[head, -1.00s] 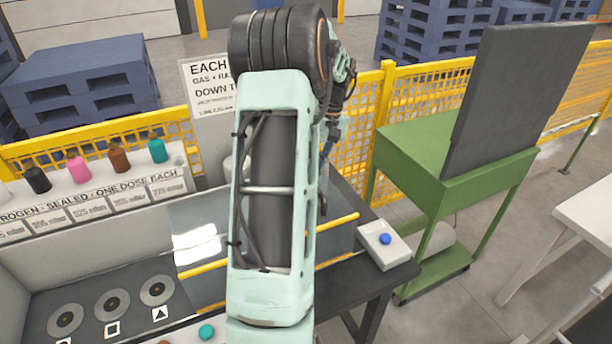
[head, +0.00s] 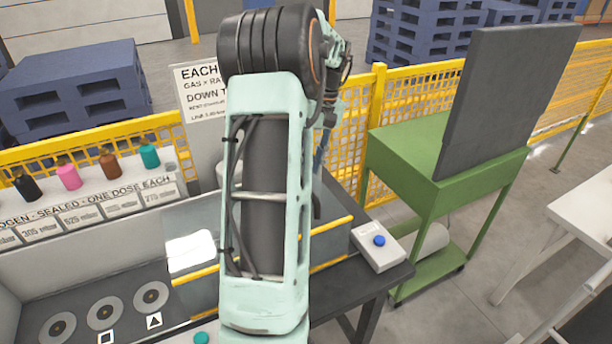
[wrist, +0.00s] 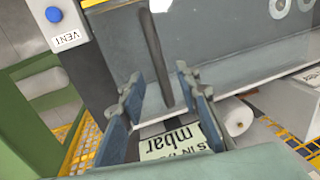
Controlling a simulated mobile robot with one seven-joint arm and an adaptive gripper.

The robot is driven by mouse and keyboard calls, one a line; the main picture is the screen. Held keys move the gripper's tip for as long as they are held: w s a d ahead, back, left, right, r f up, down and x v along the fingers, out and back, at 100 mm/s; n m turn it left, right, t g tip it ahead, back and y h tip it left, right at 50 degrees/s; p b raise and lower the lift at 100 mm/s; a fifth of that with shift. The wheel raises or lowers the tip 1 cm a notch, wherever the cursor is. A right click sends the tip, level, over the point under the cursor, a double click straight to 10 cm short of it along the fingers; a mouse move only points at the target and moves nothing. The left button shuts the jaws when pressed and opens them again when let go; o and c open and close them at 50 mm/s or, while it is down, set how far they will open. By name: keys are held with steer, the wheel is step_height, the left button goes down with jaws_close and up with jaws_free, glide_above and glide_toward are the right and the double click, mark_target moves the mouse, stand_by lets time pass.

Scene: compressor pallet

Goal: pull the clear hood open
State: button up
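The clear hood is a see-through box with yellow edge strips (head: 195,276) on the dark bench in the head view. My arm crosses in front of its middle and hides part of it. In the wrist view, my gripper (wrist: 165,108) has its two blue fingers apart, with a visible gap between them. A dark grey bar (wrist: 156,60) runs down from the top of that view toward the gap. I cannot tell whether the bar touches a finger or belongs to the hood. In the head view my gripper is mostly hidden behind my arm.
A white box with a blue button (head: 379,241) sits at the bench's right corner; its label reads VENT in the wrist view. A green stand (head: 440,160) with a dark panel is to the right. Several coloured bottles (head: 68,177) line a ledge at left. A yellow mesh fence runs behind.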

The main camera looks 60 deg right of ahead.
step_height(320, 180, up, 8)
steer(key=s+d, duration=0.1)
steer(key=shift+d+f, duration=0.15)
stand_by(0.5)
